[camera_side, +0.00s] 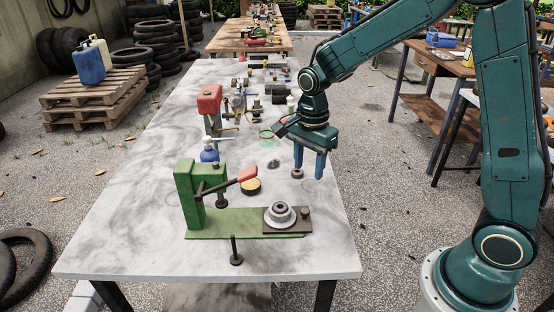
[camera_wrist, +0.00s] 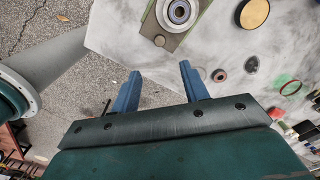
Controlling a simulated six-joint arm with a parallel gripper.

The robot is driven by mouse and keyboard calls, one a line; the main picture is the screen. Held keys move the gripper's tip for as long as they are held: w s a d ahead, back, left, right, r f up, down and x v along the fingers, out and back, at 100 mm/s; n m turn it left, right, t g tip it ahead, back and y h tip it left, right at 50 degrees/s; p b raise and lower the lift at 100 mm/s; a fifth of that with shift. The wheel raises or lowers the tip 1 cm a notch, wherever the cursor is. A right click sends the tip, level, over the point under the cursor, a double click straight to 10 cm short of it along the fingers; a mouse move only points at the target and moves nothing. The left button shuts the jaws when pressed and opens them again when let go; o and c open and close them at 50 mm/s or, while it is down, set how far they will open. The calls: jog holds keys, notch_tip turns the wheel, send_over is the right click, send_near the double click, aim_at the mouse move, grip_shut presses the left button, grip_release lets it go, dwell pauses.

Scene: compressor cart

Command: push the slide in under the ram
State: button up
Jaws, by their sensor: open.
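A green press (camera_side: 187,197) with a red-handled lever stands on the table's near part. Its ram (camera_side: 201,189) points down over the green base plate (camera_side: 232,224). The dark slide (camera_side: 292,228) sits at the right end of that plate, away from the ram. It carries a pale ring-shaped part (camera_side: 279,215) with a dark centre and has a knob (camera_side: 305,212) at its right. In the wrist view the slide (camera_wrist: 151,27) and ring part (camera_wrist: 180,11) show at the top. My gripper (camera_side: 309,176) is open, fingers down, above the table behind and right of the slide. Nothing is between its fingers (camera_wrist: 162,78).
A dark bolt (camera_side: 235,252) stands in front of the press. A small ring (camera_side: 297,174) lies near my fingers, and a round yellow-topped tin (camera_side: 251,186) lies behind the press. A blue bottle (camera_side: 209,153) and several tools stand further back.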

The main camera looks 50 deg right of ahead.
aim_at(304, 210)
jog(key=shift+f, duration=6.85)
grip_shut()
